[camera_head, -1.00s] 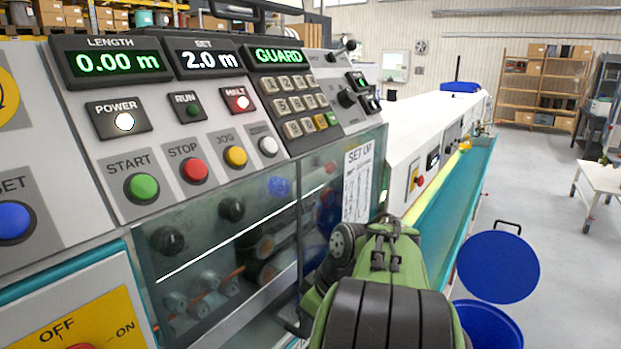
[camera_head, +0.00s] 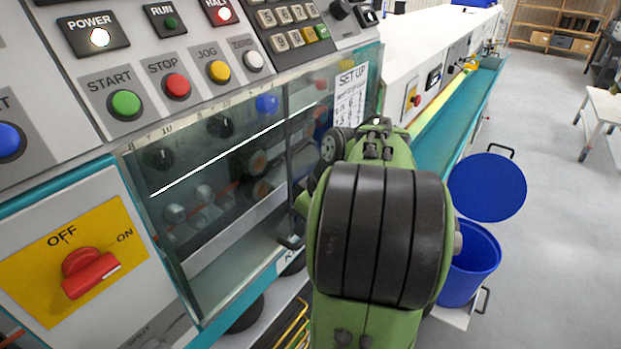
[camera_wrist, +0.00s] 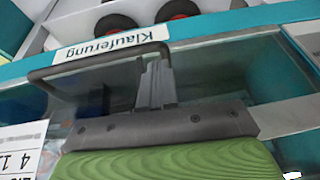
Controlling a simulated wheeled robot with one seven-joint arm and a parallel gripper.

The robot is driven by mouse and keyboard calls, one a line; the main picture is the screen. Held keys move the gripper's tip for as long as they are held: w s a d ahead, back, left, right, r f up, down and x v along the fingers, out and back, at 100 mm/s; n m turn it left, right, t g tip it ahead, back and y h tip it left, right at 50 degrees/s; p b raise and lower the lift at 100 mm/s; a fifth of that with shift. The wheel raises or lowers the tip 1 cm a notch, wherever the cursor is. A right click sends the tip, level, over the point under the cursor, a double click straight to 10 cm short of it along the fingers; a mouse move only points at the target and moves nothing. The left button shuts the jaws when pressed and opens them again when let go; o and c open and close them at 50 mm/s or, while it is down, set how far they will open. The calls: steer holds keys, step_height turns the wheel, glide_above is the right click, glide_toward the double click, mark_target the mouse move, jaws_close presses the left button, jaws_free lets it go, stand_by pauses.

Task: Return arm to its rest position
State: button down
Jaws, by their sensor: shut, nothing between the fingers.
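My arm (camera_head: 380,235), green with black bands, is folded in front of the machine in the head view and hides my gripper there. In the wrist view my gripper (camera_wrist: 156,72) is shut and empty. Its fingertips appear close to a dark bar handle (camera_wrist: 100,62) beside the white "Klauferung" label (camera_wrist: 110,43); I cannot tell whether they touch. The clear guard (camera_head: 235,185) of the machine looks closed over rollers and knobs.
The control panel has START (camera_head: 125,104), STOP (camera_head: 176,86) and JOG buttons, with a red rotary switch (camera_head: 90,272) below. A blue bin (camera_head: 470,265) and blue round lid (camera_head: 487,187) are close on my arm's right. Open floor (camera_head: 555,235) lies farther right.

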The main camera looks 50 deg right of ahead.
steer(key=p+v, duration=0.4)
steer(key=v, duration=0.6)
steer(key=shift+r, duration=0.25)
